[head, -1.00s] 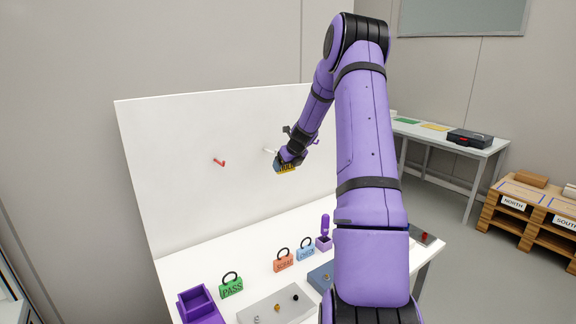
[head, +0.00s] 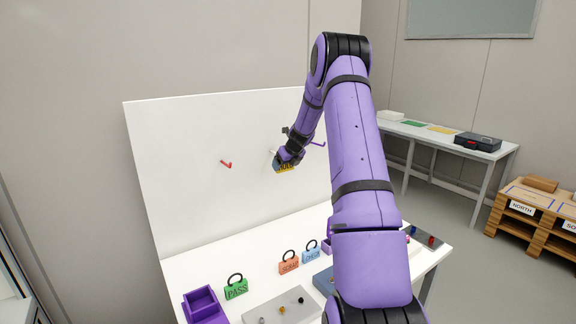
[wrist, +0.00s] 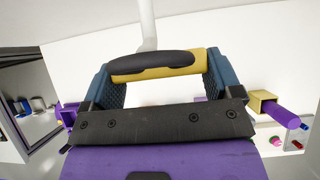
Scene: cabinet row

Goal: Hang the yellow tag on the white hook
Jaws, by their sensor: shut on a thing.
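The yellow tag (head: 286,169) is held between the two fingers of my gripper (head: 288,162), in front of the white upright board. In the wrist view the yellow tag (wrist: 190,61) spans the blue finger pads, with its black loop (wrist: 150,63) lying along it. The white hook (head: 272,152) shows as a short tip just left of my gripper in the head view; the rest is hidden. In the wrist view the white hook (wrist: 147,25) rises just beyond the tag's loop. I cannot tell whether loop and hook touch.
A red hook (head: 226,164) is on the board to the left, and a purple hook (head: 318,145) to the right. On the table below stand a green PASS tag (head: 236,289), an orange tag (head: 289,264), a blue tag (head: 311,254) and a purple box (head: 201,302).

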